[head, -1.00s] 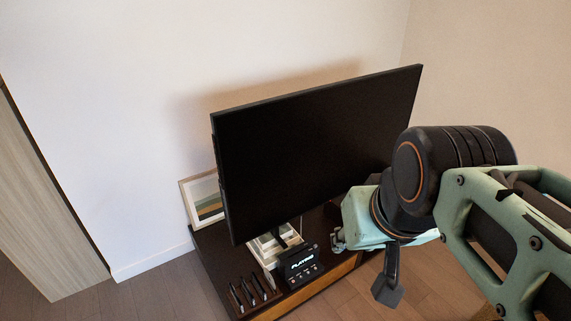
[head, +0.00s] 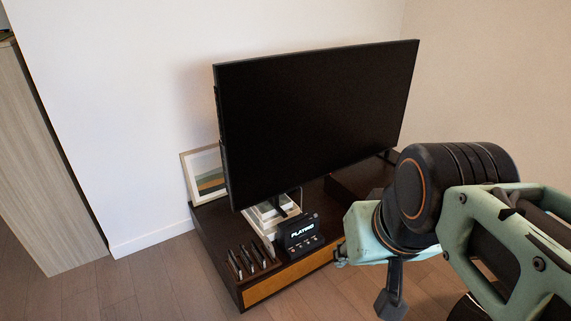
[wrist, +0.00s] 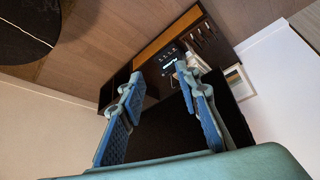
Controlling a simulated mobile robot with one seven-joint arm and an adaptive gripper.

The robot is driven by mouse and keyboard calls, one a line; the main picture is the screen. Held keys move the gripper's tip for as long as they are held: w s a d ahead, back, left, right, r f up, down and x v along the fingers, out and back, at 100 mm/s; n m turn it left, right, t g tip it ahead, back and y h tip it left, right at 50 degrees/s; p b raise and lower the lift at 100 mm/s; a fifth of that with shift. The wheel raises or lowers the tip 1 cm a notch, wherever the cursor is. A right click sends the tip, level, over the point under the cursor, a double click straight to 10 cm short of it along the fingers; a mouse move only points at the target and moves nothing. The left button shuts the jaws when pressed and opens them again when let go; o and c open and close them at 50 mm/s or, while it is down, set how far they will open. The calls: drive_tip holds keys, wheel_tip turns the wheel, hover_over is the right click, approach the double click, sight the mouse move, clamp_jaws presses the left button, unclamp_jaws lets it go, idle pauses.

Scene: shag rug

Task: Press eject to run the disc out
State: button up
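The disc player (head: 301,235) is a small black box with a lit screen that seems to read "PLAYING". It stands at the front of the dark TV stand, with a row of small buttons below the screen. I cannot read the button labels. In the wrist view the player (wrist: 170,58) is small and beyond my fingers. My gripper (head: 341,257) is right of the player in the head view and apart from it. The wrist view shows my gripper (wrist: 160,75) with its two blue-padded fingers apart and nothing between them. No disc is visible.
A large black TV (head: 318,120) rises behind the player. White items (head: 262,222) lie left of the player. A rack of dark upright pieces (head: 250,262) stands at the stand's left front. A framed picture (head: 205,176) leans at the back left. Wood floor (head: 150,285) in front is clear.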

clamp_jaws()
idle(1.4)
